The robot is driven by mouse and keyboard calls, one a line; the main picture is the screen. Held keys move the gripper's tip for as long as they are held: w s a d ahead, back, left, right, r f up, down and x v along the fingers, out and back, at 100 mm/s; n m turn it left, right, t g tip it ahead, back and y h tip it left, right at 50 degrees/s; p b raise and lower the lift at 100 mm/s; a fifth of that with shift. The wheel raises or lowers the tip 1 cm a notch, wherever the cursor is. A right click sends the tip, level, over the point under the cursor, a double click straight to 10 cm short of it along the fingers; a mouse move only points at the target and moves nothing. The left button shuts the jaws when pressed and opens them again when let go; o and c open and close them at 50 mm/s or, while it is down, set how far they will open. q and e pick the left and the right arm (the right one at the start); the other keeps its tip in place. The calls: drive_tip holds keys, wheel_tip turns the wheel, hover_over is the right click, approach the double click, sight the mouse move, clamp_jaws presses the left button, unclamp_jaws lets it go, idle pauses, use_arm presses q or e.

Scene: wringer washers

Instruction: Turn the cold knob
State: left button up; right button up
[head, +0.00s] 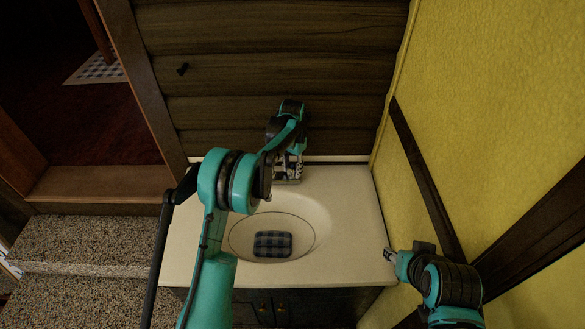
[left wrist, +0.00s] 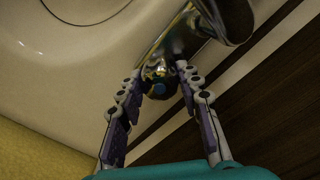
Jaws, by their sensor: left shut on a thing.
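The cold knob (left wrist: 160,88), shiny metal with a blue dot, sits beside the metal faucet spout (left wrist: 228,18) in the left wrist view. My left gripper (left wrist: 165,88) has one finger on each side of the knob and is shut on it. In the head view my left gripper (head: 289,168) is over the faucet at the back of the sink, and my arm hides most of the faucet there. My right gripper (head: 389,255) is at the right edge of the counter, away from the faucet; its finger opening is too small to tell.
The cream sink counter (head: 350,200) stands against a dark plank wall (head: 340,70), with a yellow wall (head: 490,90) close on the right. A blue plaid object (head: 272,244) lies in the basin. Carpeted steps (head: 90,240) are at the left.

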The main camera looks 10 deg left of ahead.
sight(292, 166)
use_arm(q)
drive_tip(key=o, duration=1.1)
drive_tip(key=shift+r, duration=0.1)
wheel_tip(292, 166, up, 12)
drive_tip(key=shift+f, duration=0.1)
